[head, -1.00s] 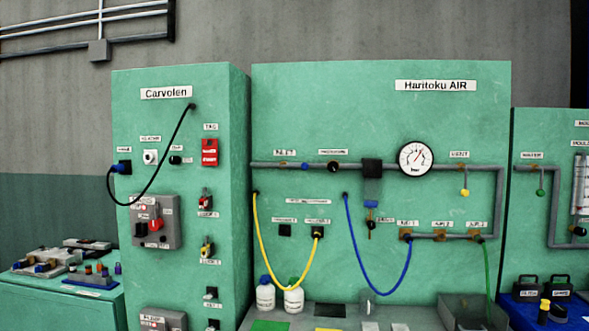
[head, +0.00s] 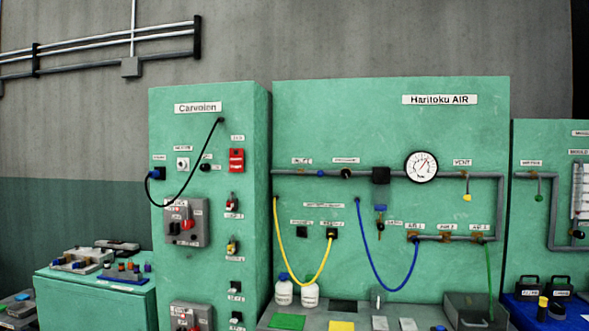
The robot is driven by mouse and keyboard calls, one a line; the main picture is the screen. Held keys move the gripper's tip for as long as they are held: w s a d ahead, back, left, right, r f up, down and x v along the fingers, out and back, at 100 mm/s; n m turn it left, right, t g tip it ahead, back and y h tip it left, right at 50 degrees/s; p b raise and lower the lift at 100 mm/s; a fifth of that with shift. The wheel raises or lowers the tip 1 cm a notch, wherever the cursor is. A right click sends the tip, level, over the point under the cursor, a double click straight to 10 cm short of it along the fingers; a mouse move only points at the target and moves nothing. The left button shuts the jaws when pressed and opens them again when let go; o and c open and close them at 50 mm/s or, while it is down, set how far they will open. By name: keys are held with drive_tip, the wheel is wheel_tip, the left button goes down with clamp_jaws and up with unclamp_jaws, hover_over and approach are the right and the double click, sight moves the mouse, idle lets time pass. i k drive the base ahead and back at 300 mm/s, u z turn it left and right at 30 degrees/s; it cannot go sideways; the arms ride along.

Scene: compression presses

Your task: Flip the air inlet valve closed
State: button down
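The air panel (head: 340,115), labelled Haritoku AIR, is a green board right of centre in the head view. A grey pipe runs across it. At the pipe's left end, under a small label that seems to read INLET, is a small brass fitting (head: 302,172) with a small blue part (head: 320,173) beside it. This looks like the inlet valve; its handle position is too small to tell. A round gauge (head: 421,167) sits further right on the pipe, and a yellow-handled vent valve (head: 467,197) hangs beyond it. My gripper is not in view.
A green Carvolen cabinet (head: 205,135) stands left of the panel. Yellow (head: 283,255) and blue (head: 372,255) hoses hang in loops before the panel. White bottles (head: 283,292), coloured plates and a grey box (head: 475,308) stand on the bench below.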

sight(319, 173)
drive_tip(key=u, duration=0.35)
drive_tip(key=k, duration=1)
drive_tip(key=u, duration=1)
drive_tip(key=i, duration=2.35)
drive_tip(key=z, duration=0.35)
